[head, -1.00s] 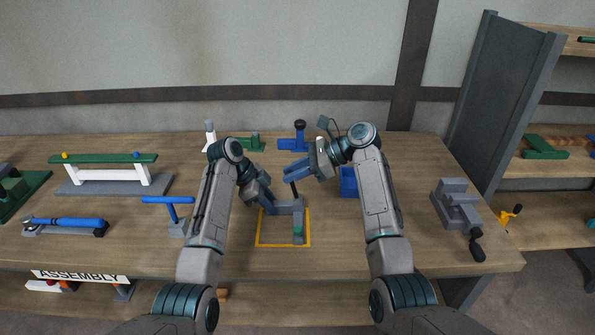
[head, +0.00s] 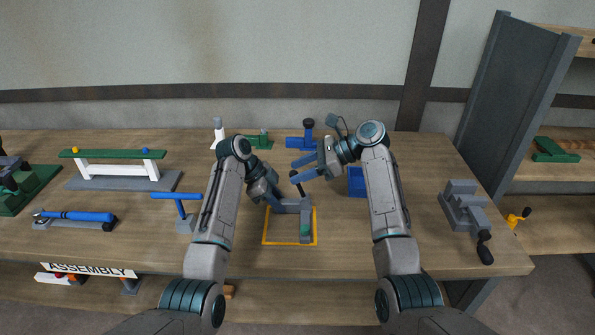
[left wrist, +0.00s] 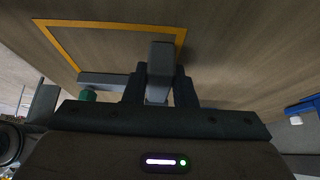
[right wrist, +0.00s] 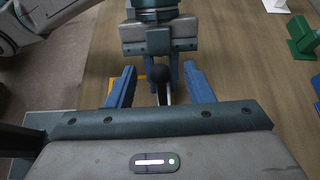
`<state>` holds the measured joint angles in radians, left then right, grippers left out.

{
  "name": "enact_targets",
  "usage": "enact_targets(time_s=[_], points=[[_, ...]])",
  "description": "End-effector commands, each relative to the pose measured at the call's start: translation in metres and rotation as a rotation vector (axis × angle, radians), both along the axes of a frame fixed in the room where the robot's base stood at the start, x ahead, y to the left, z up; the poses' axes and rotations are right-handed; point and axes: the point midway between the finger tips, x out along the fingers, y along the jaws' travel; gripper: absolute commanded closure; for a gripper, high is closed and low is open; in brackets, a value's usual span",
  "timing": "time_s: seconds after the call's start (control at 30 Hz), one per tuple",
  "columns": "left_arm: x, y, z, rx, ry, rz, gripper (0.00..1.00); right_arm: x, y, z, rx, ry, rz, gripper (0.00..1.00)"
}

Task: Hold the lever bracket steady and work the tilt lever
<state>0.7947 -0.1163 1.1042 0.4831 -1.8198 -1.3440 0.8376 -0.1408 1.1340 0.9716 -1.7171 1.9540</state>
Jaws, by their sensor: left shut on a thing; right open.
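The grey lever bracket (head: 306,222) stands within a yellow outlined square (head: 265,243) on the bench. It has a small green part (left wrist: 88,96). My left gripper (head: 274,203) is shut on an upright part of the bracket (left wrist: 160,58), which shows between its fingers in the left wrist view. The tilt lever rises from the bracket and ends in a dark round knob (head: 294,174). My right gripper (head: 292,169) is open at the knob. In the right wrist view the knob (right wrist: 160,74) sits between the spread blue fingers, with gaps on both sides.
A blue bin (head: 356,182) stands just right of the bracket. A blue T-handle (head: 177,197) stands to the left, and a grey vise (head: 466,208) at the right. Blue (head: 300,142) and green (head: 258,140) fixtures stand behind. The bench front is mostly clear.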

Motion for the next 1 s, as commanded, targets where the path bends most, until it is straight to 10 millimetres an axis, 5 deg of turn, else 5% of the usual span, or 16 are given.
enact_targets(time_s=[0.5, 0.9, 0.93, 1.0], points=[[-0.002, 0.001, -0.005, 0.002, 0.009, 0.001, 1.0, -0.001, -0.086, 0.049, -0.001, -0.004, 0.0, 0.53], [-0.002, 0.001, -0.005, 0.002, 0.009, 0.001, 1.0, -0.001, -0.094, 0.054, 0.0, -0.003, 0.001, 0.53], [-0.002, 0.001, -0.005, 0.002, 0.009, 0.001, 0.72, -0.001, -0.094, 0.054, 0.0, -0.003, 0.001, 0.53], [-0.002, 0.001, -0.004, 0.002, 0.007, 0.0, 0.58, -0.001, -0.094, 0.054, 0.0, -0.003, 0.001, 0.53]])
